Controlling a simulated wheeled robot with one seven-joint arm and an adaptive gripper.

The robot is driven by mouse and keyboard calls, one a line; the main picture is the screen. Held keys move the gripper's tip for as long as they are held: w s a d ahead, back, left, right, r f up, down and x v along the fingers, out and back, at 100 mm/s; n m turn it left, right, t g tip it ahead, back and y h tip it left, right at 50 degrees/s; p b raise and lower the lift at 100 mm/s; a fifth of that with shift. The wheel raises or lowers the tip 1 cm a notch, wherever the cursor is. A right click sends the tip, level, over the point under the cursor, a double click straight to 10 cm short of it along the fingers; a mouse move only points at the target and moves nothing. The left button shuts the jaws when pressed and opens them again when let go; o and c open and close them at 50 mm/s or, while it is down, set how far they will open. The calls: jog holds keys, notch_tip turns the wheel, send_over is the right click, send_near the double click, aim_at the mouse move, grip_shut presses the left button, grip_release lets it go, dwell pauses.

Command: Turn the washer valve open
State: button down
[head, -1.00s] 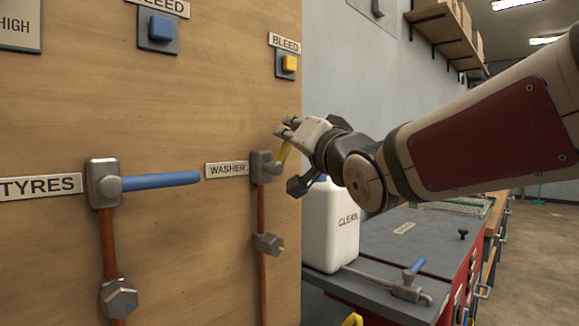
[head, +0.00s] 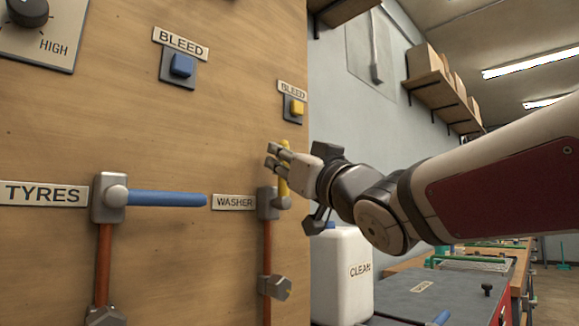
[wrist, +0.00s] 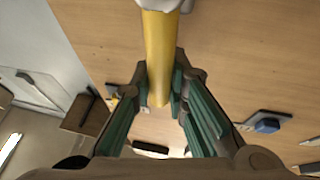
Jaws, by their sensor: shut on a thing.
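The washer valve (head: 268,203) is a grey metal body on the wooden panel, right of the WASHER label (head: 234,202). Its yellow handle (head: 284,185) points nearly straight up, roughly in line with the pipe below. My gripper (head: 277,157) is shut on the yellow handle near its upper end. In the wrist view the handle (wrist: 160,50) runs between the green-padded fingers of my gripper (wrist: 160,88), with its free end at the pads. The fingers partly hide the handle in the head view.
The tyres valve (head: 109,197) with a level blue handle (head: 166,199) is to the left. A yellow bleed button (head: 297,107) sits above the washer valve, and a blue one (head: 181,65) is higher left. A white CLEAN container (head: 341,275) stands below my arm.

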jog(key=shift+a+f, duration=0.1)
jog(key=shift+f, duration=0.05)
jog(key=c, duration=1.5)
grip_release()
jog(key=shift+c, duration=0.2)
jog(key=shift+s, duration=0.15)
jog(key=v, duration=1.1)
jog(key=shift+s+d, duration=0.25)
jog(key=shift+d, duration=0.15)
jog(key=shift+f, duration=0.1)
